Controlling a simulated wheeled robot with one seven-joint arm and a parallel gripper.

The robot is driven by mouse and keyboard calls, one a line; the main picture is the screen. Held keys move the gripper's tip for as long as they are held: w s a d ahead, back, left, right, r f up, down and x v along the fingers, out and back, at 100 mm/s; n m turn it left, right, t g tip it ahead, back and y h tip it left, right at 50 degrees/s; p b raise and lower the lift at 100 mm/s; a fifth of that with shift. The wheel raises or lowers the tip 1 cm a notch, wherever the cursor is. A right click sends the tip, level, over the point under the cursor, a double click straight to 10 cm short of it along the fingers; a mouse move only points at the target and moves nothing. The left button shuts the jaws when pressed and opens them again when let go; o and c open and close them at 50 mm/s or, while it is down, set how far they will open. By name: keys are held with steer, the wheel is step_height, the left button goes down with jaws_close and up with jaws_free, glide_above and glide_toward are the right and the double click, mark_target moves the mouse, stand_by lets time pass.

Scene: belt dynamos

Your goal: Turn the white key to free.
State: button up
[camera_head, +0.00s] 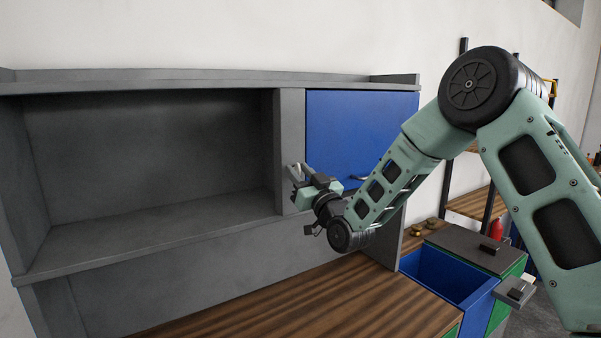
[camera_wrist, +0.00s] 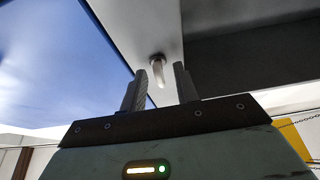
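The white key (camera_wrist: 158,72) shows in the wrist view as a small pale upright piece on a dark round mount, on the grey post (camera_wrist: 142,30) beside the blue door. My gripper (camera_wrist: 161,78) has its two dark fingers apart, with the key in the gap near the fingertips. I see space on both sides of the key, so the fingers do not appear to touch it. In the head view my gripper (camera_head: 297,177) is at the grey post (camera_head: 291,130), left of the blue door (camera_head: 360,130). I cannot make out the key there.
An open grey shelf compartment (camera_head: 150,150) lies left of the post. A wooden worktop (camera_head: 330,300) runs below. An open blue bin (camera_head: 440,275) and a grey-lidded box (camera_head: 470,250) stand at lower right. My arm covers part of the blue door.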

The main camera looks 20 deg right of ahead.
jaws_close()
